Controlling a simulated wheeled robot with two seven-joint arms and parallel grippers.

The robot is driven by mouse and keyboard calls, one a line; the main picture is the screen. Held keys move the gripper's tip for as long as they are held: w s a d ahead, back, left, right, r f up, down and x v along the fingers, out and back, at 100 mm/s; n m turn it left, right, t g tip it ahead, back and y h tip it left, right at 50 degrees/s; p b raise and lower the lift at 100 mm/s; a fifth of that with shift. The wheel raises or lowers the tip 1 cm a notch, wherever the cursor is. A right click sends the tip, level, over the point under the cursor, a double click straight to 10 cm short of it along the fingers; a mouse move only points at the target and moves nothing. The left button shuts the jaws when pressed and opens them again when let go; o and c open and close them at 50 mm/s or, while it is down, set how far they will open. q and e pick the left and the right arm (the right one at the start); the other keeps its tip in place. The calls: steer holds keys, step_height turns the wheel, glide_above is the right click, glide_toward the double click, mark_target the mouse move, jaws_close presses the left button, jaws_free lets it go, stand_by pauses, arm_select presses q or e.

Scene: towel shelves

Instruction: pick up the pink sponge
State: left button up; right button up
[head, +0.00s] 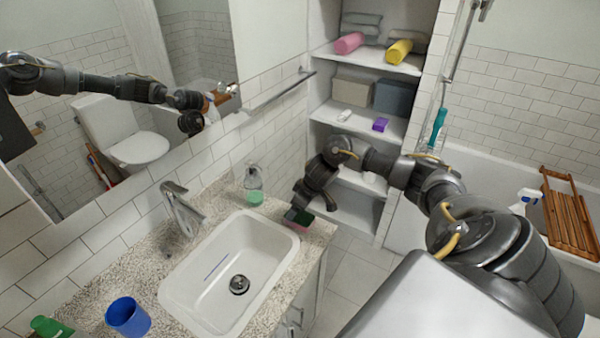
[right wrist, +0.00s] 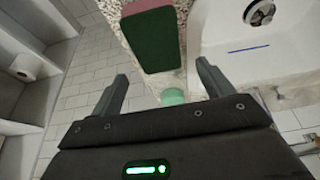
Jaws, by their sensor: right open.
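The pink sponge (head: 297,220) has a dark green face and a pink side. It lies on the speckled counter at the right corner of the sink. In the right wrist view the sponge (right wrist: 152,40) shows mostly its green face, with pink at the top edge. My right gripper (head: 302,203) is just above the sponge in the head view, pointing down. In the right wrist view its fingers (right wrist: 162,82) are apart with nothing held, and the sponge appears beyond the fingertips. Whether they touch it cannot be told. My left gripper is not in view.
A white sink (head: 180,290) is left of the sponge, with a soap bottle (head: 254,184) behind it. A blue cup (head: 128,317) stands on the near counter. Shelves (head: 350,125) with towels and boxes stand at the back. A mirror (head: 110,60) reflects an arm.

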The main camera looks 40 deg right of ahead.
mark_target(300, 219)
steer(key=shift+p+x, duration=0.55)
steer(key=shift+x, duration=2.2)
steer(key=shift+s, duration=0.2)
steer(key=c, duration=1)
steer(key=shift+c, duration=0.2)
steer(key=shift+r, duration=0.15)
